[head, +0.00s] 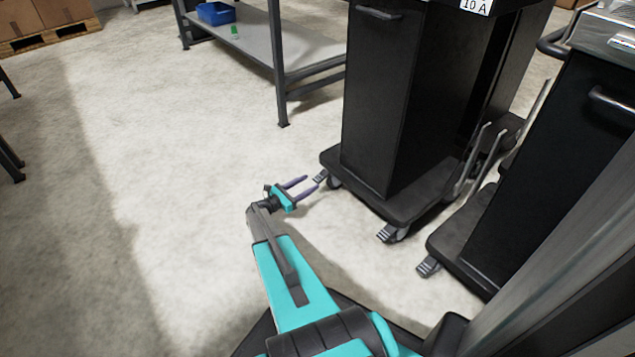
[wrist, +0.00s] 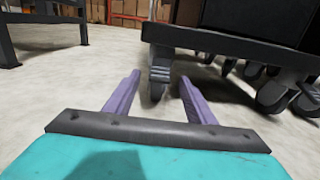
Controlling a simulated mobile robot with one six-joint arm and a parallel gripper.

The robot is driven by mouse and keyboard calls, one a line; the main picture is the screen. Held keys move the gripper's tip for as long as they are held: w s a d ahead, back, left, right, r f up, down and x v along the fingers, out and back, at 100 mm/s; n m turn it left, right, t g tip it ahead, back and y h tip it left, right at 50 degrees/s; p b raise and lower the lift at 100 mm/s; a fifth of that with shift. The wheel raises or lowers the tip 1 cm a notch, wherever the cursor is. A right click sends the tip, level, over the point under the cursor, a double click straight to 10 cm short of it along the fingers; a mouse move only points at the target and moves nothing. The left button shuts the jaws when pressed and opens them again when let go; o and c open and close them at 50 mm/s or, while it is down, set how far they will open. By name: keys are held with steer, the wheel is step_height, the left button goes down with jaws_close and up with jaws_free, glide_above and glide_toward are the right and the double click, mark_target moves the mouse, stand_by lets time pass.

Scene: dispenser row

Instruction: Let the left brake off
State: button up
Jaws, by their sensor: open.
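The black dispenser cart (head: 385,110) marked "10 A" stands on castors at the right in the head view. Its left brake pedal (head: 320,176) is a small grey ribbed tab at the near left corner. In the wrist view this pedal (wrist: 160,68) shows above its castor wheel, under the base edge. My gripper (head: 310,184) is open and empty, low over the floor, with its purple fingers pointing at that corner. In the wrist view the pedal appears between the fingertips (wrist: 160,76). I cannot tell whether they touch it, or how far the pedal is tilted.
The cart's other front pedal (head: 388,233) is at its near right corner. A second black cart (head: 570,160) stands close on the right, with a pedal (head: 428,266) at its corner. A grey shelf rack (head: 285,65) is behind. The floor (head: 170,170) on the left is clear.

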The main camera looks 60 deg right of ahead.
mark_target(319, 178)
steer(key=shift+b+x, duration=1.1)
steer(key=shift+x, duration=2)
steer(key=c, duration=1.3)
steer(key=shift+a, duration=0.25)
jaws_close()
steer(key=shift+d, duration=0.25)
